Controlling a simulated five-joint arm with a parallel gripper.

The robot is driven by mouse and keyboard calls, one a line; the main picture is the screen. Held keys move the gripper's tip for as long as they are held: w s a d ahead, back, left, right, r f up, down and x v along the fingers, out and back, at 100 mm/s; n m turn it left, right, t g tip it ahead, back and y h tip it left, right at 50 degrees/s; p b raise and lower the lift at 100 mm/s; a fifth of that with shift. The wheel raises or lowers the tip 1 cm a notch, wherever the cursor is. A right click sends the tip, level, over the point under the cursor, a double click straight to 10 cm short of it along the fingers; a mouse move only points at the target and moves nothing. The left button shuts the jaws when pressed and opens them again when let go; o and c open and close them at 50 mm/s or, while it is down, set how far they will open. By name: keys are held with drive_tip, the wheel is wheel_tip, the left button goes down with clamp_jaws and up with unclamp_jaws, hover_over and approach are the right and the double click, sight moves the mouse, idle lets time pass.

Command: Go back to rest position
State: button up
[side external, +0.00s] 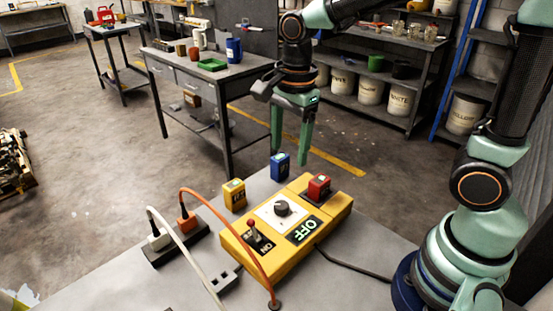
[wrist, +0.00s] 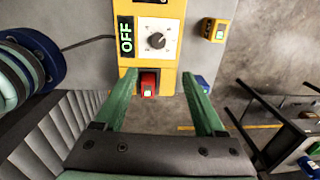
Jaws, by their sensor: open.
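My gripper (side external: 289,161) hangs in the air above the grey work table, fingers pointing down. It is open and nothing shows between its fingers. In the wrist view (wrist: 158,75) its green fingers spread to either side of a red block in the picture. The yellow control box (side external: 250,256) lies below on the table, with a dial (side external: 282,208), a red-handled lever (side external: 252,231) and a display reading OFF (side external: 304,230). The red block (side external: 319,186) sits on the box's far end. The box also shows in the wrist view (wrist: 173,10).
A blue block (side external: 280,166) and a yellow block (side external: 233,194) stand behind the box. A power strip (side external: 165,254) with orange and white plugs and loose cables lies left. A workbench (side external: 160,58) and shelves with buckets stand beyond. The table's front left is mostly clear.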

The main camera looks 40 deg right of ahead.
drive_tip(key=s+d+r+n+t, duration=0.5)
drive_tip(key=d+n, duration=0.1)
drive_tip(key=n, duration=1.2)
drive_tip(key=shift+s, duration=0.3)
drive_tip(key=shift+r, duration=0.1)
